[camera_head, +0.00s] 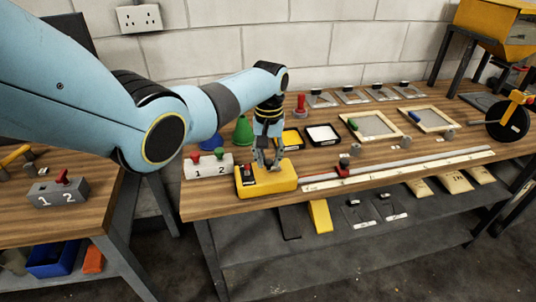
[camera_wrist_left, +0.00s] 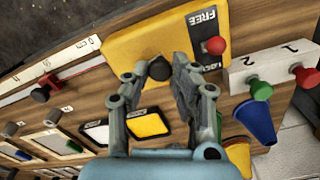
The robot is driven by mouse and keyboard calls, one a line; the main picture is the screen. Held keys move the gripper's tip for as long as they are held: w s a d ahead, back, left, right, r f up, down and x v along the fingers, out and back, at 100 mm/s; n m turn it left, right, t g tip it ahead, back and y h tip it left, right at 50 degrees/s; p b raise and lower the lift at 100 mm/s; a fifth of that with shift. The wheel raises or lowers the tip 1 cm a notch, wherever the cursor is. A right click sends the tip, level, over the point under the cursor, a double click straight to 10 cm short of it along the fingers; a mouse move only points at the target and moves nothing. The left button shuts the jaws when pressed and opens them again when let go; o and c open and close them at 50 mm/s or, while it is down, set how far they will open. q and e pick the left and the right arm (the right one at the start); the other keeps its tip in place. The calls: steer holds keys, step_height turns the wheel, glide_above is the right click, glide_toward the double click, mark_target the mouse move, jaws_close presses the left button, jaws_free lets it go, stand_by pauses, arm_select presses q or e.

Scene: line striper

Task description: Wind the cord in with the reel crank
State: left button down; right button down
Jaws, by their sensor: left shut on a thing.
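The yellow reel box (camera_head: 285,180) sits at the front left of the bench; it fills the top of the left wrist view (camera_wrist_left: 130,38). My left gripper (camera_head: 267,164) points down over it. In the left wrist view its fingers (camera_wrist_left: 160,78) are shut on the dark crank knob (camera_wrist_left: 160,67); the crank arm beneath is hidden. A red knob (camera_wrist_left: 215,45) stands beside the FREE and LOCK labels; I cannot tell which it is set to. My right gripper is not in view.
A white switch block marked 1 and 2 (camera_head: 198,172) stands close left of the box. Green (camera_head: 243,131) and blue cones stand behind it. Yellow and white trays (camera_head: 322,133) and framed screens (camera_head: 372,125) lie further back. A gap separates the left bench.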

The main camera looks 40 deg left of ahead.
arm_select(q)
steer(key=n, duration=0.2)
steer(key=d+n, duration=0.1)
steer(key=n, duration=0.1)
steer(key=shift+s+d+f+n, duration=0.1)
steer(key=shift+s+n, duration=0.1)
steer(key=shift+n, duration=0.2)
steer(key=shift+w+d+n, duration=0.1)
steer(key=shift+d+n, duration=0.2)
steer(key=shift+n, duration=0.95)
steer(key=shift+w+d+n, duration=0.1)
steer(key=shift+d+n, duration=0.2)
steer(key=shift+n, duration=0.95)
steer(key=c, duration=1.1)
jaws_free()
step_height(320, 180, up, 12)
steer(key=shift+r, duration=0.1)
